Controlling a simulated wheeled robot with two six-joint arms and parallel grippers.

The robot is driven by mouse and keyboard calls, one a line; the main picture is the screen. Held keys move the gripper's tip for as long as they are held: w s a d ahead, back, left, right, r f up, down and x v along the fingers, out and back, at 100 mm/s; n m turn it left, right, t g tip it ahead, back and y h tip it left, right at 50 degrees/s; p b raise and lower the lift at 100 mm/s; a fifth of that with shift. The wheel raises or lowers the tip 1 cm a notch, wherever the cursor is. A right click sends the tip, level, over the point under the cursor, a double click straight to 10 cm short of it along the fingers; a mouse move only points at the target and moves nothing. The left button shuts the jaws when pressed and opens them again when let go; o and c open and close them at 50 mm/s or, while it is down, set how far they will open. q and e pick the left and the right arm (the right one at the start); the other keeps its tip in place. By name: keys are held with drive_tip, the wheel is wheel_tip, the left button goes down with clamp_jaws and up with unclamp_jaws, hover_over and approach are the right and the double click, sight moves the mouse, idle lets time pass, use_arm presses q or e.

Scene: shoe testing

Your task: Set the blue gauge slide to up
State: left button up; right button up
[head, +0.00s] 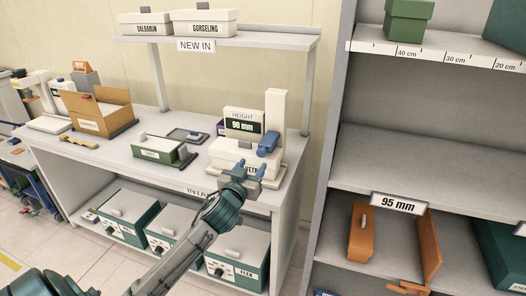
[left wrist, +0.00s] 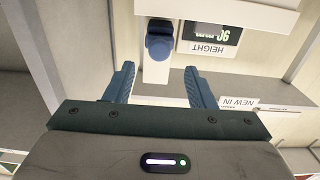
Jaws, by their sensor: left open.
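The blue gauge slide (head: 268,143) sits on the white upright column (head: 276,107) of the height gauge, around the lower half of its visible length. The gauge stands on the right end of the workbench, with a display reading "HEIGHT 90 mm" (head: 243,122) beside the column. My left gripper (head: 245,171) is open and empty, just in front of and below the slide. In the left wrist view, which is turned over, the slide (left wrist: 160,44) lies beyond and between the two spread fingers (left wrist: 160,86), apart from them. My right gripper is not in view.
A white box (head: 230,153) is at the gauge beside the column. A green tray (head: 160,151) and an open cardboard box (head: 97,111) stand further left. A shelf with white boxes (head: 203,22) hangs above. A tall rack (head: 430,160) stands at the right.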

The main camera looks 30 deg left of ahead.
sight(261, 154)
use_arm(q)
drive_tip(key=p+x, duration=0.2)
drive_tip(key=x, duration=0.6)
drive_tip(key=shift+w, duration=0.35)
drive_tip(key=shift+x, duration=0.8)
drive_tip(key=shift+a+f, duration=0.1)
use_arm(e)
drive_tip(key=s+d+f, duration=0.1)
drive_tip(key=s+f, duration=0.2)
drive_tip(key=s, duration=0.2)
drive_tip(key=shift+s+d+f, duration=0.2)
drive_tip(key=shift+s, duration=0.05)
use_arm(q)
drive_tip(key=shift+c, duration=0.2)
drive_tip(key=c, duration=1)
wheel_tip(261, 154, up, 4)
drive_tip(key=p, duration=0.3)
drive_tip(key=shift+r, duration=0.6)
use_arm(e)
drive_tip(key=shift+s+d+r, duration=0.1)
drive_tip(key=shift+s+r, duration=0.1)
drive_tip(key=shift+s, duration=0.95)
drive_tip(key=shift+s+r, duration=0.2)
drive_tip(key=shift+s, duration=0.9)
